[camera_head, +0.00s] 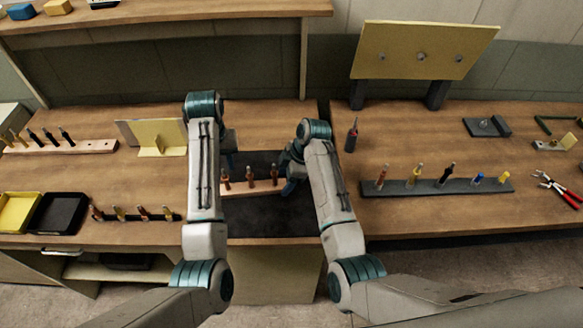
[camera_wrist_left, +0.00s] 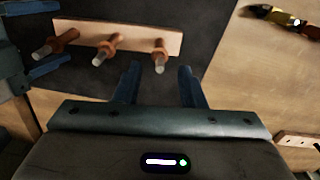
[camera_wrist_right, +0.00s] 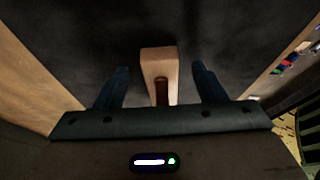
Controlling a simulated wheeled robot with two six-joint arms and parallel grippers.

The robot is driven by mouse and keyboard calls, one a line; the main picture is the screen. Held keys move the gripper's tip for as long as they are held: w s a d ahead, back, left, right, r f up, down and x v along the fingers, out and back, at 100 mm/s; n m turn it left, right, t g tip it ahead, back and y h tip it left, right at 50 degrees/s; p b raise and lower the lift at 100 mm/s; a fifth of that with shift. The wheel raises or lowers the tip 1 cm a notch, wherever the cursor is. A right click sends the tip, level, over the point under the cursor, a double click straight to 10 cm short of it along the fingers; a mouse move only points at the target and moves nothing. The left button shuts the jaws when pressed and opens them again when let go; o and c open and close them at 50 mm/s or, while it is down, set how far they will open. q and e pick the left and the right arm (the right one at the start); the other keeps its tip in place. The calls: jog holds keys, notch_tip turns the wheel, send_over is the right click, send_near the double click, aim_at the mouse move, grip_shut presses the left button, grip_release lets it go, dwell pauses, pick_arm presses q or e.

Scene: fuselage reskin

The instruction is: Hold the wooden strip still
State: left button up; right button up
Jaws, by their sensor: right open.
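The wooden strip (camera_head: 238,188) lies on a dark mat (camera_head: 268,222) on the left bench, with three copper-coloured pegs standing in it. It also shows in the left wrist view (camera_wrist_left: 128,36) and end-on in the right wrist view (camera_wrist_right: 158,56). My right gripper (camera_wrist_right: 160,68) is open at the strip's right end. Its fingers stand on either side of that end, with visible gaps. My left gripper (camera_wrist_left: 160,74) is open and empty, near the strip's other end and apart from it. In the head view my left arm partly hides that end.
A yellow bracket (camera_head: 160,138) stands left of my left arm. Peg racks lie at the left and on the right bench, where a dark rack (camera_head: 430,188) holds several pegs. A dark-handled tool (camera_head: 351,138) stands right of my right arm. Yellow and black trays sit far left.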

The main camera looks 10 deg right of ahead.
jog(key=shift+x, duration=0.9)
jog(key=shift+c, duration=0.2)
